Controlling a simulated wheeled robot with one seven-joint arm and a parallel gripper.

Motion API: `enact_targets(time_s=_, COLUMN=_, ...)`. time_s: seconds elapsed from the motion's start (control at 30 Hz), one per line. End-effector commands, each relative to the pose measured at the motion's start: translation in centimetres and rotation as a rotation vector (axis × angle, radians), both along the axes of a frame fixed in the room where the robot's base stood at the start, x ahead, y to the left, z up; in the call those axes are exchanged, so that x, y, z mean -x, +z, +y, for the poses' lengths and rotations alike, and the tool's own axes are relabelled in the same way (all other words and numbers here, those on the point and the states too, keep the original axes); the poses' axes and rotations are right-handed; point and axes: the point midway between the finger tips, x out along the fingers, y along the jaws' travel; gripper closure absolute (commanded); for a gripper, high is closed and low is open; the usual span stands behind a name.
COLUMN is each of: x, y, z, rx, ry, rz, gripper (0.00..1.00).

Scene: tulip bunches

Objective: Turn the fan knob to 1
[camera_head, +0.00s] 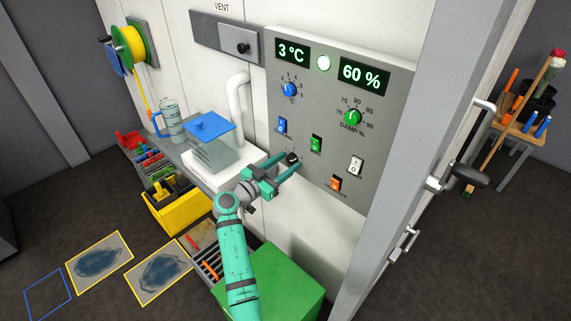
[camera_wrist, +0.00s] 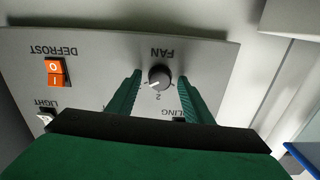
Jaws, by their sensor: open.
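The fan knob (camera_wrist: 159,78) is a small dark round knob with a light pointer line, on the grey control panel under the upside-down label FAN in the wrist view. Its pointer is aimed toward the lower left in that view, near the scale marks; a 2 shows just below the knob. In the head view the knob (camera_head: 292,158) is at the panel's lower left. My green gripper (camera_wrist: 158,100) is open, with one finger on each side of the knob and a visible gap to both. In the head view my gripper (camera_head: 286,162) reaches the panel from the left.
The control panel (camera_head: 330,105) also carries a blue dial (camera_head: 289,90), a green dial (camera_head: 353,117) and several rocker switches, including the orange defrost switch (camera_wrist: 56,72). A clear box with a blue lid (camera_head: 209,126) stands on the shelf to the left. A grey door frame (camera_head: 425,110) stands at right.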

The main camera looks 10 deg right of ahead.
Motion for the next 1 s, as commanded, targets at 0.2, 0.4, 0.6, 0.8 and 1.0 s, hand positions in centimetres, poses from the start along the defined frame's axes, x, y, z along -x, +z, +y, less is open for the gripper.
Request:
enact_targets(time_s=0.2, x=0.01, y=0.01, z=0.02, rx=0.0, ry=0.0, rz=0.0, gripper=0.82)
enact_targets(time_s=0.4, x=0.03, y=0.01, z=0.02, rx=0.001, ry=0.0, rz=0.002, gripper=0.95)
enact_targets(time_s=0.6, x=0.0, y=0.03, z=0.02, rx=0.019, ry=0.001, rz=0.029, gripper=0.95)
enact_targets(time_s=0.8, x=-0.01, y=0.06, z=-0.02, rx=0.077, ry=0.0, rz=0.114, gripper=0.95)
enact_targets(time_s=1.0, x=-0.01, y=0.08, z=-0.03, rx=0.17, ry=0.0, rz=0.255, gripper=0.95)
